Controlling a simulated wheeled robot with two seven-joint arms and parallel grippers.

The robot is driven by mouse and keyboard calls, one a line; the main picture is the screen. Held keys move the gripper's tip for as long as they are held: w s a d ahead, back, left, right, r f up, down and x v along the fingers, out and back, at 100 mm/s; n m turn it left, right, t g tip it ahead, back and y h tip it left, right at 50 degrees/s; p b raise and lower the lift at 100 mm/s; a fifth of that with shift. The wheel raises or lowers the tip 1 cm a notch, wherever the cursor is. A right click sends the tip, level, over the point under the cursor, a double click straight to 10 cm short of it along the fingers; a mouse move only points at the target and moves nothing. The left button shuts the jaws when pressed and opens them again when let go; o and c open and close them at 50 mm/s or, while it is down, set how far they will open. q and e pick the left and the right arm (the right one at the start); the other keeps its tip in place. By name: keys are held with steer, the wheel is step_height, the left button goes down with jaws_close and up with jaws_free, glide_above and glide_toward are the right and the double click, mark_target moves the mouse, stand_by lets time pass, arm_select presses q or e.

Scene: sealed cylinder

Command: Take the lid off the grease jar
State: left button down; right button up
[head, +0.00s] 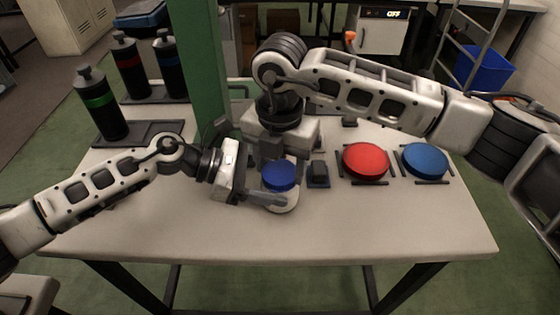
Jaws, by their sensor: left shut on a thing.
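The grease jar (287,206) is near the middle of the white table, its pale body partly hidden by my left gripper. A round blue lid (279,176) shows at the top of the jar; whether it is seated or loose I cannot tell. My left gripper (268,199) comes in from the left and is shut on the jar's body below the lid. My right gripper (277,158) points down just behind and above the lid. Its fingertips are largely hidden by the lid, so its grip is unclear.
A small black block on a blue pad (318,174) stands just right of the jar. Farther right are a red disc (366,161) and a blue disc (425,161). A green post (199,70) and dark bottles (103,104) stand at left. The table's front (340,240) is clear.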

steer(key=n, duration=1)
steer(key=o, duration=1.1)
steer(key=shift+r, duration=0.1)
